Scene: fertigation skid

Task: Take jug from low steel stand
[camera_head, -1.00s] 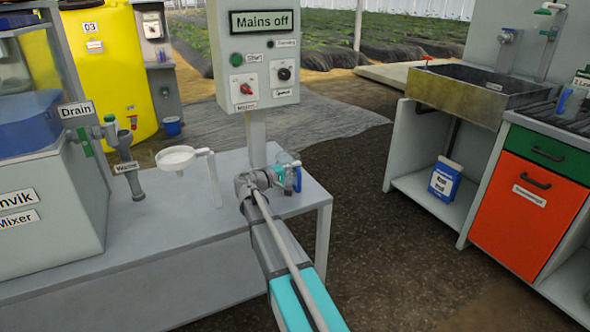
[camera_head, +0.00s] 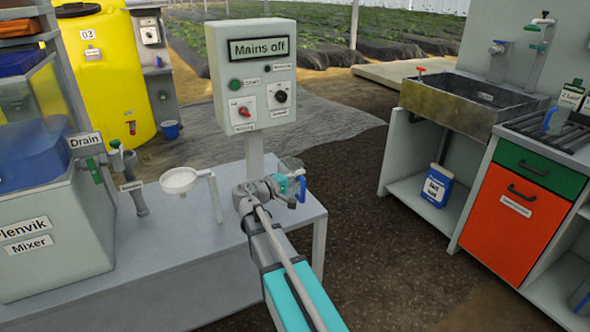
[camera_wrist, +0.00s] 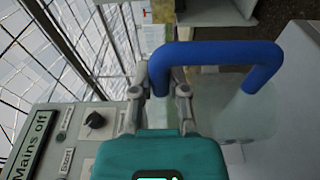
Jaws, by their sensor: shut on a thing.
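The clear jug (camera_head: 291,164) with a blue handle (camera_head: 302,186) is at the right end of the low steel stand (camera_head: 165,246). My gripper (camera_head: 284,190) is shut on the jug's handle, which shows large as a blue loop in the wrist view (camera_wrist: 220,55). The see-through jug body (camera_wrist: 248,115) lies to the right of my fingers there, near a grey surface. The arm hides part of the jug in the head view. I cannot tell for certain whether its base is clear of the stand top.
A control box reading "Mains off" (camera_head: 255,75) stands on a post close behind the jug. A funnel holder (camera_head: 182,180), a drain pipe (camera_head: 130,180) and a mixer (camera_head: 50,225) are to the left. A sink bench (camera_head: 470,105) stands right, with free floor between.

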